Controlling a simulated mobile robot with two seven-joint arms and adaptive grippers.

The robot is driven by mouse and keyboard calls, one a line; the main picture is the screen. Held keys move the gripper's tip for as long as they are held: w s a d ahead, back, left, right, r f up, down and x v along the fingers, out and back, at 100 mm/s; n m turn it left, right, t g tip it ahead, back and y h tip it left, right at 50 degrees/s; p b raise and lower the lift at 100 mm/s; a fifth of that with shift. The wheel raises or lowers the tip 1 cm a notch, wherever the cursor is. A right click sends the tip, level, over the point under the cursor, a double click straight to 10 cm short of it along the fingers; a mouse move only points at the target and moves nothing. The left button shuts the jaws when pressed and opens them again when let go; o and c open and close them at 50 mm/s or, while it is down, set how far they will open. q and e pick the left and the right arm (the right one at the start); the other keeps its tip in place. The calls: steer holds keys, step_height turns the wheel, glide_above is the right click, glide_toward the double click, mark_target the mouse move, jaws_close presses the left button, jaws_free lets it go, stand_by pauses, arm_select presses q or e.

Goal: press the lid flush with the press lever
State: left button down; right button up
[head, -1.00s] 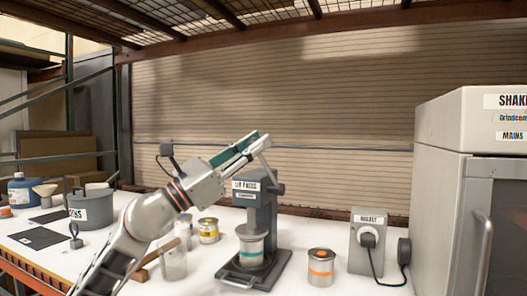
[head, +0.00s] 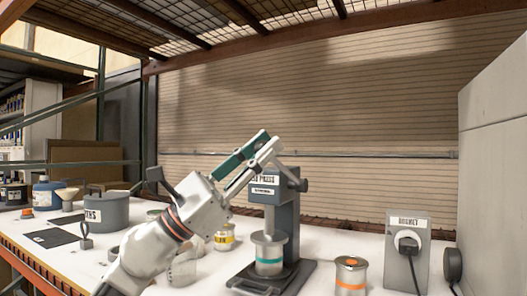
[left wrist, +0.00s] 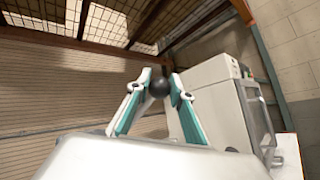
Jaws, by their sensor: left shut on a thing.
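The grey lid press (head: 284,215) stands on the white bench, with its lever (head: 289,170) rising from the top right of its head. My left gripper (head: 268,146) reaches up from the left, its fingers at the upper end of the lever. In the left wrist view, the fingers (left wrist: 157,88) are closed around the lever's black ball knob (left wrist: 159,89). A can with a teal band (head: 269,262) stands upright on the press base under the head. Its lid is against or just under the press plate (head: 268,237); I cannot tell whether it is flush. My right gripper is not in view.
An orange-banded can (head: 351,277) and a grey magnet box (head: 407,248) stand right of the press. A grey pot (head: 107,212) sits further left.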

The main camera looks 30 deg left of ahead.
arm_select(q)
steer(key=c, duration=1.8)
jaws_free()
steer(key=shift+o, duration=0.2)
steer(key=shift+f, duration=0.1)
steer(key=v, duration=1.1)
steer(key=shift+s+a+f, duration=0.2)
steer(key=shift+s+f, duration=0.05)
